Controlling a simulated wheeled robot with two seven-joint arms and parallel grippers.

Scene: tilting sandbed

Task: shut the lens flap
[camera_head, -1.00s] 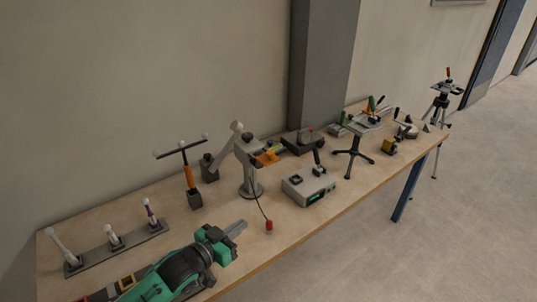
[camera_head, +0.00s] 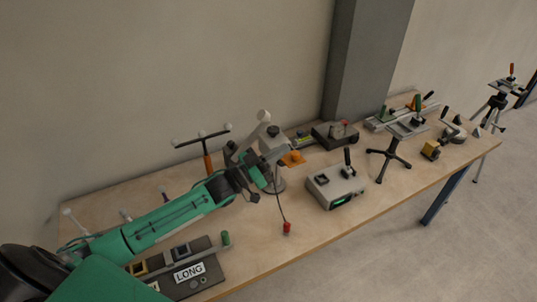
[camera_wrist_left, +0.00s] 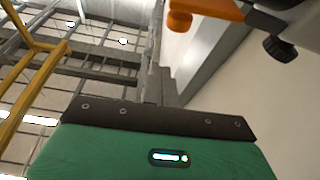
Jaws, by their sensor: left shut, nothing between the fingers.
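The lens flap (camera_head: 292,158) is an orange plate at the head of a pale stand instrument (camera_head: 278,186) on the bench. It sticks out to the right of the head, and its hinge is too small to make out. In the left wrist view, an orange part (camera_wrist_left: 205,10) shows at the top edge, beside a pale body with a dark knob (camera_wrist_left: 279,48). My left gripper (camera_head: 268,173) is shut and empty, in front of the instrument's column, left of and below the flap. I cannot tell whether it touches the instrument. My right gripper is out of view.
A grey box with a lever (camera_head: 335,187) stands right of the instrument. A red piece on a cord (camera_head: 287,228) lies in front. A T-shaped stand (camera_head: 207,160) is behind my arm, and a black panel marked LONG (camera_head: 190,275) is in front.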

